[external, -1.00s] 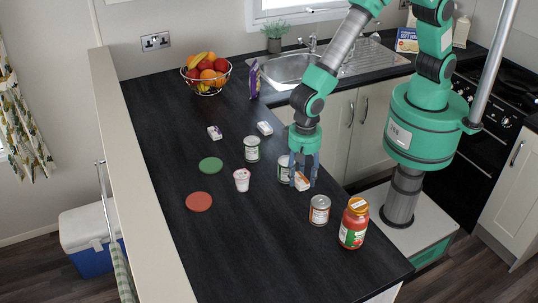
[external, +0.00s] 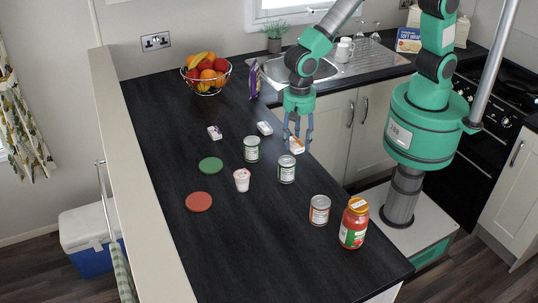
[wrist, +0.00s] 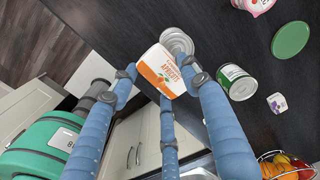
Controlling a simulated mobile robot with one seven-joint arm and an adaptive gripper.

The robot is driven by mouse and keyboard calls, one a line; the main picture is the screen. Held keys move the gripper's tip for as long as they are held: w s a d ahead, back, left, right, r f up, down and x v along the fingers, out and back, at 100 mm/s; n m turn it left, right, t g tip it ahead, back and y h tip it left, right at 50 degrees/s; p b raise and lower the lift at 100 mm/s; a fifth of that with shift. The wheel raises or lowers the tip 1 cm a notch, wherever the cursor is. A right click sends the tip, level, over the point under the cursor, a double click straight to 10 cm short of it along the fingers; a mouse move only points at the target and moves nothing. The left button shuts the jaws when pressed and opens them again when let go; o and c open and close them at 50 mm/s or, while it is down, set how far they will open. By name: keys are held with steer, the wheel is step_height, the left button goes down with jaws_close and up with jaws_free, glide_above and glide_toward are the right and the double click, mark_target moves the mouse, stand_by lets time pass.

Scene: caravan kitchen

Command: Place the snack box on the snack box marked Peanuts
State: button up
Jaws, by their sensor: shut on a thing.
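My gripper (external: 298,138) is shut on a small white and orange snack box (external: 297,147). The wrist view shows this box (wrist: 161,71) between my blue fingers, with lettering that looks like "Apricots". It appears held above the counter near its right edge. Two other small snack boxes lie further back: a white one (external: 265,128) and one with a dark purple marking (external: 214,132). The purple-marked box also shows in the wrist view (wrist: 277,103). Their lettering is too small to read, so I cannot tell which is Peanuts.
Two green-labelled cans (external: 252,149) (external: 287,169) stand close by, with a pink-and-white cup (external: 242,180). Green (external: 210,165) and red (external: 199,201) discs lie left. A fruit basket (external: 206,76) stands behind.

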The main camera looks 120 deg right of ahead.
steer(key=s+d, duration=0.9)
steer(key=d, duration=0.3)
steer(key=s+d, duration=0.9)
steer(key=d, duration=0.4)
steer(key=f, duration=0.5)
steer(key=shift+s+a+f+p, duration=0.2)
steer(key=shift+s+a+p, duration=0.05)
steer(key=shift+p, duration=0.05)
steer(key=shift+w, duration=0.1)
glide_above(267, 125)
steer(key=shift+s+a+f, duration=0.1)
steer(key=shift+s+f, duration=0.3)
steer(key=shift+f, duration=0.3)
steer(key=shift+w+d+f, duration=0.1)
steer(key=shift+w+d, duration=0.1)
steer(key=shift+w, duration=0.3)
steer(key=shift+f, duration=1.7)
